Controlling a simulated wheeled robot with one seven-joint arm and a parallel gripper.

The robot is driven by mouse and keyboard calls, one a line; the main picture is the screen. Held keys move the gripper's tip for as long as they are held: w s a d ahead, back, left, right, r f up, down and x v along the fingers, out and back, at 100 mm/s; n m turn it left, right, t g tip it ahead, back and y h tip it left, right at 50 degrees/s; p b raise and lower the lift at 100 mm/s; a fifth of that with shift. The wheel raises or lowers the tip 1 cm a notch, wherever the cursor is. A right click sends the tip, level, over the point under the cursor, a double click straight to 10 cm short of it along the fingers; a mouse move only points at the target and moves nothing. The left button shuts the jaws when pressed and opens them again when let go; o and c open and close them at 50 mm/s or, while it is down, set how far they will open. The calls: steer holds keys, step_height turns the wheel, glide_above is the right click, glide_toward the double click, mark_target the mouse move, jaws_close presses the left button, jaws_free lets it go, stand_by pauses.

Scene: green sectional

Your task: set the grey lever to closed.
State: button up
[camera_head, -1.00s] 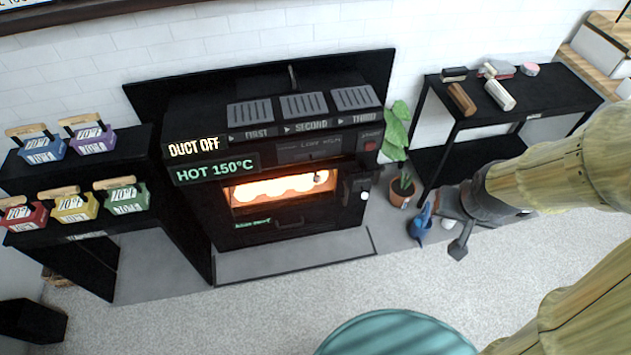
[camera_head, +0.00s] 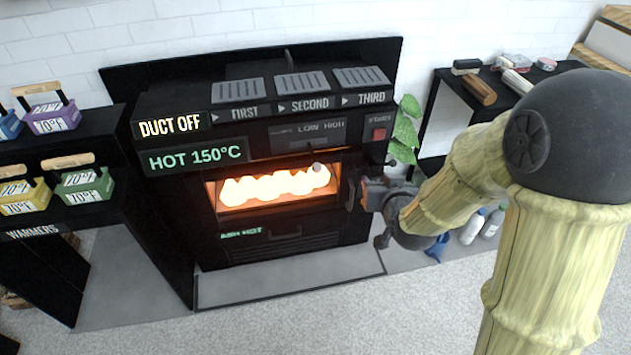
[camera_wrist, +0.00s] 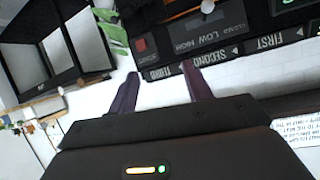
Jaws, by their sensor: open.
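The black stove has a grey panel (camera_head: 308,135) marked LOW and HIGH above its glowing opening. A small grey lever knob (camera_head: 316,168) shows just below this panel, in front of the fire. The panel (camera_wrist: 213,33) appears upside down in the wrist view, with the lever knob (camera_wrist: 207,6) at the top edge. I cannot tell exactly which mark the lever stands at. My gripper (camera_head: 358,192) is at the right side of the stove front, right of the knob and apart from it. In the wrist view my gripper (camera_wrist: 160,72) is open, with nothing between its fingers.
Signs on the stove read DUCT OFF (camera_head: 170,125) and HOT 150°C (camera_head: 197,156). A red button (camera_head: 379,134) is right of the panel. A plant (camera_head: 405,135) and a black side table (camera_head: 448,85) stand to the right. Warmers with coloured boxes (camera_head: 85,185) stand left.

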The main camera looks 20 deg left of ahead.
mark_target(315, 162)
steer(key=a+f+n+t+y+b, duration=0.1)
steer(key=a+f+t+y+b, duration=0.2)
steer(key=a+f+b, duration=0.7)
step_height(315, 162, down, 2)
steer(key=s+y+b, duration=0.1)
steer(key=b, duration=0.2)
steer(key=shift+a+y+b, duration=0.3)
steer(key=shift+b, duration=0.1)
steer(key=shift+w, duration=0.1)
steer(key=b+x, duration=0.1)
steer(key=x, duration=0.4)
steer(key=b+x, duration=0.1)
steer(key=x, duration=0.5)
steer(key=b+x, duration=0.1)
steer(key=x, duration=0.5)
steer(key=shift+w+r+b, duration=0.25)
steer(key=shift+b, duration=0.1)
jaws_close()
